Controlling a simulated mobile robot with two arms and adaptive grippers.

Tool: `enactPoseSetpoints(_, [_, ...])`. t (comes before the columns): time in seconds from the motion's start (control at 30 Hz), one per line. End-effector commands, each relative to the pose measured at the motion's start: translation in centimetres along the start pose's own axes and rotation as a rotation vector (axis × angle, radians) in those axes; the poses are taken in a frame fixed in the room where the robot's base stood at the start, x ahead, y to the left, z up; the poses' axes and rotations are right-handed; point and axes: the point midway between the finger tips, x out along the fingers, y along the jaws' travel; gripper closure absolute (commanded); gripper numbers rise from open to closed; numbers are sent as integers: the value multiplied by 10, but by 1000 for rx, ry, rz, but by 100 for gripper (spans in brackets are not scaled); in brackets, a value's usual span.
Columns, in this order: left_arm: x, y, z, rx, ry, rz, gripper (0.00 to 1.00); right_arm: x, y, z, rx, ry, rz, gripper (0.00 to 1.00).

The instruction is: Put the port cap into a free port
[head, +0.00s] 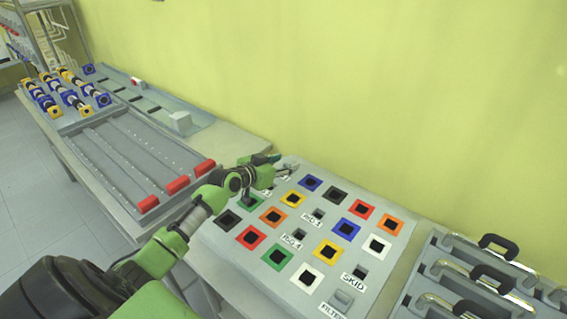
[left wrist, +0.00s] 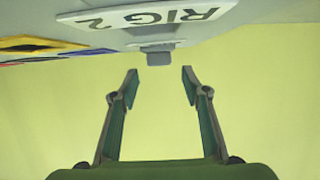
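A sloped grey panel (head: 237,258) carries coloured square frames with dark centres. Small dark square openings show by the labels, such as one by RIG 4 (head: 300,233) and one by SKID (head: 360,272). A pale grey block (head: 342,298) sits by the FILTER label. My left gripper (head: 285,164) is at the panel's far left corner. In the left wrist view it (left wrist: 160,76) is open and empty. A small grey block (left wrist: 158,56), possibly the port cap, sticks out beside the RIG 2 label, just beyond and between the fingertips. My right gripper is not in view.
A grey rack with red-ended rails (head: 205,168) and blue and yellow fittings (head: 60,90) stands on the bench to the left. A grey tray with black-handled pieces (head: 498,245) is at the right. The yellow-green wall (head: 350,80) is close behind the panel.

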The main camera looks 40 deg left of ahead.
Motion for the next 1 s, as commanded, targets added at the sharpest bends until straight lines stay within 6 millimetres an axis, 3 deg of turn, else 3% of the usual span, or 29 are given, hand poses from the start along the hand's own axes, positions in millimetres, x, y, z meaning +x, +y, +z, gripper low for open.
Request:
enactPoseSetpoints(0.03, [3, 8, 27, -15, -41, 13, 57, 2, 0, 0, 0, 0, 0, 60])
enactPoseSetpoints(0.23, [0, 8, 27, -14, -42, 13, 57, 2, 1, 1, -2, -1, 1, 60])
enactPoseSetpoints(0.37, [-12, 8, 26, -13, -40, 12, 57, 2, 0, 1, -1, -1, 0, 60])
enactPoseSetpoints(0.8, [-98, 4, 6, 1, -10, 1, 57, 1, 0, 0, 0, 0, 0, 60])
enactPoseSetpoints(1.0, [-121, 4, 0, 1, 0, -1, 57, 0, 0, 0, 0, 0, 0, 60])
